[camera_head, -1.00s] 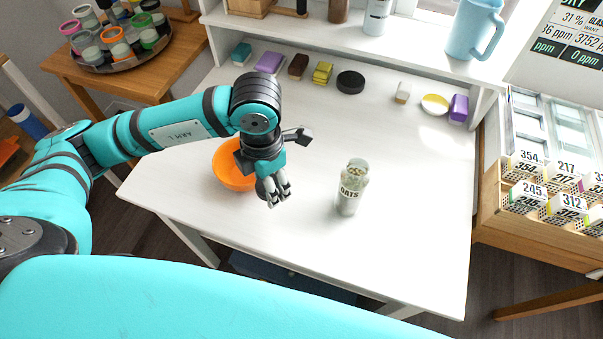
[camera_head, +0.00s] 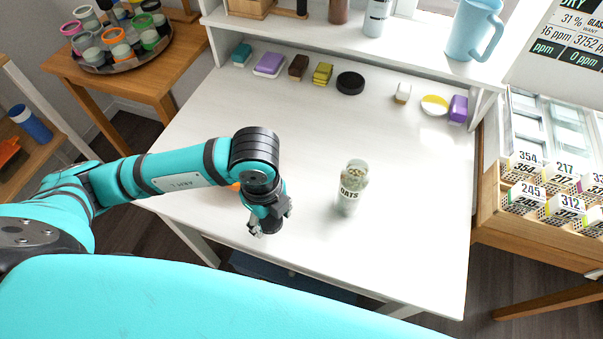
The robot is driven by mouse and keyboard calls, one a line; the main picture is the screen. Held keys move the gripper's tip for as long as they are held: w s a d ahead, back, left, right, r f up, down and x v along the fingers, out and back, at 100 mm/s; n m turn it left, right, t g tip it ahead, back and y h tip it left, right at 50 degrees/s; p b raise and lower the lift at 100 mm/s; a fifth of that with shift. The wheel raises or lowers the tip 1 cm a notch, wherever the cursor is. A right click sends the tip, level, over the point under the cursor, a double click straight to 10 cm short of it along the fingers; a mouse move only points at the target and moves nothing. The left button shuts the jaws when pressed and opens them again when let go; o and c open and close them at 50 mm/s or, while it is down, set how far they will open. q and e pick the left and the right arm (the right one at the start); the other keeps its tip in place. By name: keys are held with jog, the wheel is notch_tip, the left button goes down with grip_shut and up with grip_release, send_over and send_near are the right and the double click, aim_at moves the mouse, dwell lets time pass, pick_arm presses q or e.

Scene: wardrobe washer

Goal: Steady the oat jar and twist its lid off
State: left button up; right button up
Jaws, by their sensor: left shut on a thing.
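The oat jar (camera_head: 350,190) stands upright on the white table, right of the middle. It is a pale glass jar with "OATS" written on it. Oats show at its top, and I cannot make out a lid on it. My left gripper (camera_head: 268,222) is low over the table's front, left of the jar and apart from it. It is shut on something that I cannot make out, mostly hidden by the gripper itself. My right gripper is not in view.
An orange bowl (camera_head: 236,187) is almost hidden behind my left arm. A black disc (camera_head: 350,83), a yellow sponge (camera_head: 322,74) and other small items line the table's back. A shelf with a blue pitcher (camera_head: 474,30) stands behind. The table around the jar is clear.

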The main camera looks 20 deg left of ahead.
pick_arm(q)
jog(key=p, duration=0.2)
send_over(302, 176)
jog(key=shift+s+f, duration=0.2)
jog(key=shift+f, duration=0.55)
jog(key=shift+w+f, duration=0.1)
notch_tip(302, 176, down, 3)
jog(key=shift+r+p, duration=0.1)
jog(key=shift+p, duration=0.2)
jog(key=shift+f, duration=0.3)
jog(key=o, duration=1.3)
jog(key=shift+f, duration=0.15)
